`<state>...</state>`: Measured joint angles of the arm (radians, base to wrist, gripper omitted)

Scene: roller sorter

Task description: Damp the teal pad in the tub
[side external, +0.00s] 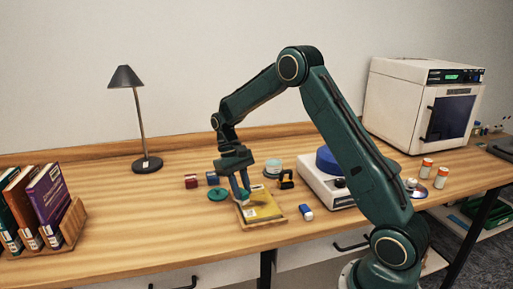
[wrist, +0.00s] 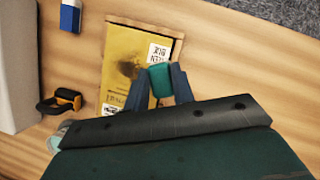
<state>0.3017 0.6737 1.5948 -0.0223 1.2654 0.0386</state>
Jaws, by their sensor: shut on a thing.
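My gripper (side external: 241,196) is shut on a teal pad (wrist: 160,79), a small block between the two blue-grey fingers in the wrist view. The gripper points down over a yellow book (side external: 262,205), which lies on a wooden tray (side external: 279,219). In the wrist view the book's cover (wrist: 120,75) has a dark smudge beside the pad. I cannot tell whether the pad touches the cover. A pale round tub (side external: 273,168) with a teal top stands behind the book. Its edge shows at lower left in the wrist view (wrist: 56,139), mostly hidden by my gripper body.
A flat teal disc (side external: 218,194) lies left of the book, near a red ink block (side external: 191,181) and a blue one (side external: 212,178). A black-and-orange tool (side external: 286,179), a blue-and-white eraser (side external: 306,212) and a white device (side external: 322,188) stand right.

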